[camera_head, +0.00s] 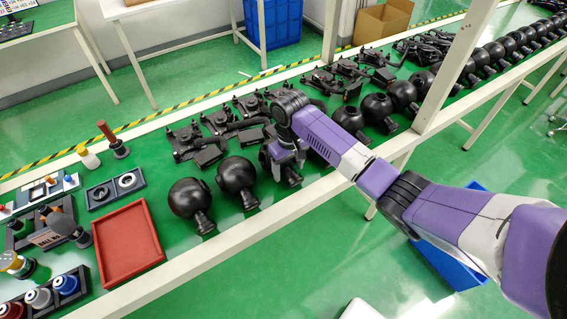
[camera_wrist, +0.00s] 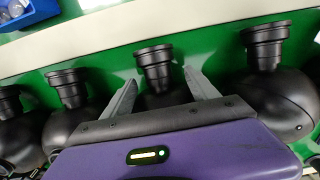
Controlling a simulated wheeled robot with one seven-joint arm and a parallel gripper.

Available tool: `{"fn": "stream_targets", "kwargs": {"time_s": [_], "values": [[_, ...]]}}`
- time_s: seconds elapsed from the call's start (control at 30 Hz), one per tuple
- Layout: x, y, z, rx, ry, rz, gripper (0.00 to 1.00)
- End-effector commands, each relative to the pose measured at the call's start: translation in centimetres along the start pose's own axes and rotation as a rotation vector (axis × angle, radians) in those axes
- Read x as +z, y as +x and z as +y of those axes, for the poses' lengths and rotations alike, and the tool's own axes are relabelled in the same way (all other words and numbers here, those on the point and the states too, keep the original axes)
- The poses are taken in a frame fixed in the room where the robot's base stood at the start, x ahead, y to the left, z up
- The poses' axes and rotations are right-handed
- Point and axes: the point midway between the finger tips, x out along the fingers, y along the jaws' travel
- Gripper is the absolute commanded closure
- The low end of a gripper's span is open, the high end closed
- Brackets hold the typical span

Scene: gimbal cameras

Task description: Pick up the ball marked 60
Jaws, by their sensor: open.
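A row of black balls with short ribbed necks lies along the front of the green bench; no number 60 is readable on any of them. My gripper (camera_head: 284,160) is over one of these balls (camera_head: 291,177), which it mostly hides in the head view. In the wrist view my gripper (camera_wrist: 160,80) is open, with one grey finger on each side of that ball's neck (camera_wrist: 155,66). I cannot tell whether the fingers touch it. Neighbouring balls stand left (camera_head: 237,177) and right (camera_head: 349,119) of it.
Black drone-like assemblies (camera_head: 250,105) lie behind the balls. An empty red tray (camera_head: 127,243) is to the left, with small fixtures beyond it. The bench's white front rail (camera_head: 215,245) runs close to the balls. A blue bin (camera_head: 452,262) is on the floor.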

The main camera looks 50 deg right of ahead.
Motion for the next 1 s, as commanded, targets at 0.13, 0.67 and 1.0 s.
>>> {"fn": "stream_targets", "kwargs": {"time_s": [0.13,0.67,1.0], "values": [[0.01,1.26,0.06,0.001,0.001,0.000,0.32],[-0.05,1.41,0.05,0.001,0.001,0.002,0.87],[-0.13,1.30,0.08,0.001,0.000,0.004,1.00]]}}
